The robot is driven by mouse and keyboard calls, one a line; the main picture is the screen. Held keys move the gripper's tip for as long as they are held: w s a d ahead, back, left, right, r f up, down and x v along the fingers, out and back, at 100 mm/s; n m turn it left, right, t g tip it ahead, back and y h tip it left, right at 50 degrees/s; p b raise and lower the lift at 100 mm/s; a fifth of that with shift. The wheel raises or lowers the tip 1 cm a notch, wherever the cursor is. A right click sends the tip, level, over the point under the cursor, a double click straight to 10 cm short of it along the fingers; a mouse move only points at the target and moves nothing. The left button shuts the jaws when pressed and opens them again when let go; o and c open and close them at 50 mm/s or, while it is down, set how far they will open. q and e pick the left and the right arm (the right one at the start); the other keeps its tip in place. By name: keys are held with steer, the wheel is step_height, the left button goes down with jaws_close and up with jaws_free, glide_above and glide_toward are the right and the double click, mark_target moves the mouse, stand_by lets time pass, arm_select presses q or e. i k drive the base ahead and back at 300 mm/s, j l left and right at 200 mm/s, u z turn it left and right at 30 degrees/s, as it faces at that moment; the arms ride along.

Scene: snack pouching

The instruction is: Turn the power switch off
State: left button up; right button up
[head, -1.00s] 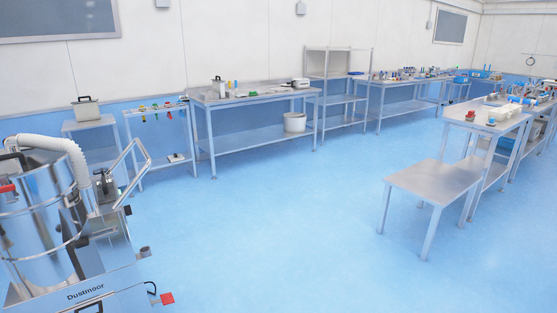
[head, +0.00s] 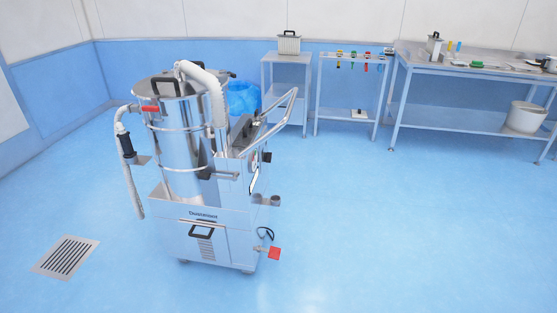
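An industrial vacuum (head: 180,150) with a shiny steel drum, a white hose and a grey base marked Dustmoor stands left of centre in the head view. A small panel (head: 254,172) shows edge-on on its right side, below the push handle (head: 285,110). I cannot make out the power switch or its position for certain. A red piece (head: 274,253) sticks out low at the right of the base, by a dark cable loop. Neither of my grippers is in view.
A floor drain (head: 66,257) lies left of the vacuum. A blue bag (head: 243,98) is behind it. A small table with a metal box (head: 289,42), a tool rack (head: 355,57) and a long workbench (head: 470,72) stand along the back wall. The floor in front and right is clear.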

mark_target(267, 155)
steer(key=i+l+u, duration=0.5)
steer(key=i, duration=0.35)
steer(key=i+l+u, duration=0.15)
steer(key=i+l, duration=0.2)
steer(key=i, duration=0.2)
steer(key=i+l+u, duration=0.15)
steer(key=i+l, duration=0.2)
steer(key=i, duration=0.15)
